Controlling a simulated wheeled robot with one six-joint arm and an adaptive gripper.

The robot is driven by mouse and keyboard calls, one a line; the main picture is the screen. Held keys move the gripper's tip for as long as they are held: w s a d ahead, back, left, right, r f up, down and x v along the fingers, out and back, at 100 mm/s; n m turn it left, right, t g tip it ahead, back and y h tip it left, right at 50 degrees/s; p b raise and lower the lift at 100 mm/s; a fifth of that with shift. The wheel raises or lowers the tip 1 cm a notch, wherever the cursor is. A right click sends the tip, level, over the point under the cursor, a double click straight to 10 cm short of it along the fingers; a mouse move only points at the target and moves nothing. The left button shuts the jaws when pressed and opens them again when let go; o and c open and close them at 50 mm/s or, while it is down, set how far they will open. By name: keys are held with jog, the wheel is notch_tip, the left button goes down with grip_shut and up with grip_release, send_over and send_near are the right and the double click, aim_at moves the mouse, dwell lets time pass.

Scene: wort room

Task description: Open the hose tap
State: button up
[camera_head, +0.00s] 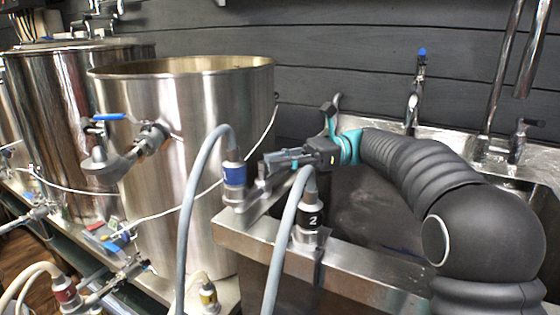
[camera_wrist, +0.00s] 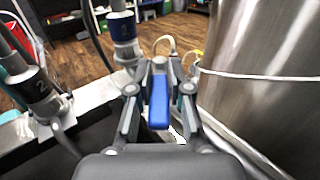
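My gripper (camera_wrist: 160,75) points down past the sink's near-left corner, its two fingers apart. A blue lever handle (camera_wrist: 158,102) shows between them in the wrist view, with a finger on either side. It looks like the tap's handle; whether the fingers touch it is unclear. In the head view my gripper (camera_head: 270,163) is beside the blue-banded hose connector (camera_head: 235,174), and the lever is hidden there. That connector also shows at the upper left of the wrist view (camera_wrist: 124,35).
A hose connector marked 2 (camera_head: 307,218) stands on the steel sink's edge (camera_head: 260,244), close below my gripper. A large steel kettle (camera_head: 205,100) with a blue-handled valve (camera_head: 110,117) stands at left. Another blue-topped tap (camera_head: 421,52) is behind the sink. Grey hoses (camera_head: 195,190) arch nearby.

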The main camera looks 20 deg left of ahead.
jog(key=o, duration=0.3)
jog(key=shift+w, duration=0.1)
notch_tip(320, 180, up, 10)
jog(key=shift+f, duration=0.1)
dwell(0.4)
